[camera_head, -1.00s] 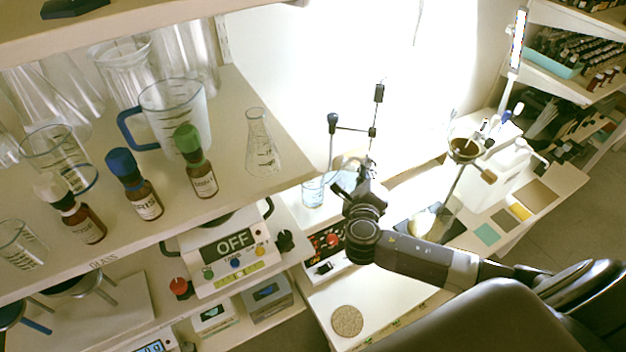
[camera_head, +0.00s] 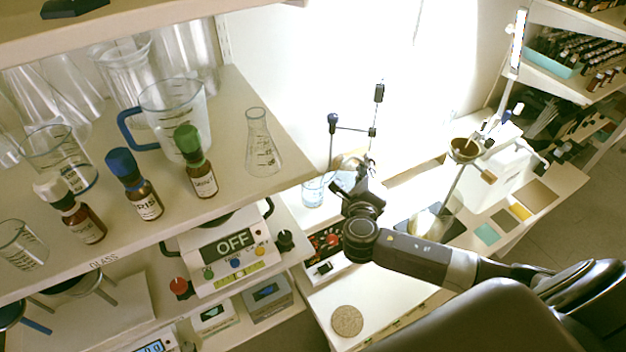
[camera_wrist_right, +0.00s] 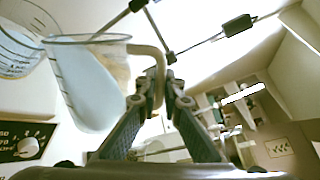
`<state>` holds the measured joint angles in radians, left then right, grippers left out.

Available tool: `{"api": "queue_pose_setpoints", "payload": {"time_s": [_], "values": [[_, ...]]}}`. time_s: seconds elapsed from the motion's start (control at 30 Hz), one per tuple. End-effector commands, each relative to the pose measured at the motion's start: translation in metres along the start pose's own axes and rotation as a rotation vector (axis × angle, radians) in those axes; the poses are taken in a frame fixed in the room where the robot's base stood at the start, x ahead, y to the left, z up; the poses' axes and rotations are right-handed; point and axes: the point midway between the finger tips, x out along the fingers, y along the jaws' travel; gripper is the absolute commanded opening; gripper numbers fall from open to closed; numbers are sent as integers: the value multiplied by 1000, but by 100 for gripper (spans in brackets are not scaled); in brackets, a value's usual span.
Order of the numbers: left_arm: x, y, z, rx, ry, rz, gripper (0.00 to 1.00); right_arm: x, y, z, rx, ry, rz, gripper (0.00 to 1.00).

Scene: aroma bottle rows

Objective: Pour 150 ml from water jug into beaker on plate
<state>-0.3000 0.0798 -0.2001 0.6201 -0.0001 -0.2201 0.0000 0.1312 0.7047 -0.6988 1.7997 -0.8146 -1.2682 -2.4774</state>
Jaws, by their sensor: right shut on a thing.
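My right gripper (camera_head: 362,180) is shut on the handle of the water jug, as the right wrist view shows at the fingertips (camera_wrist_right: 162,82). The clear jug (camera_wrist_right: 85,85) holds pale blue water and looks tilted towards the beaker. In the head view the jug is partly hidden behind my gripper. The beaker (camera_head: 313,192), a clear graduated glass with a bluish tint, stands left of the gripper; in the right wrist view it (camera_wrist_right: 18,52) is at the upper left, near the jug's rim. The plate (camera_head: 328,245) is a device with knobs below the beaker. My left gripper is not in view.
A thin stand with a clamp rod (camera_head: 352,130) rises behind the jug. The shelf (camera_head: 240,205) with bottles, a blue-handled measuring jug (camera_head: 175,115) and a flask (camera_head: 262,145) is at the left. A cork disc (camera_head: 347,321) lies on the bench in front.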

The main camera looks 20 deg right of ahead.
Motion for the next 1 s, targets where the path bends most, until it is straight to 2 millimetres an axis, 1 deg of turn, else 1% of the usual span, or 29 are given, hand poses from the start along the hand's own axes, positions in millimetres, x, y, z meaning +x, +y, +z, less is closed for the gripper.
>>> {"api": "queue_pose_setpoints", "payload": {"time_s": [1.0], "values": [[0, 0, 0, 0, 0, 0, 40, 0, -2, 5, -29, 5, -2, 0]]}}
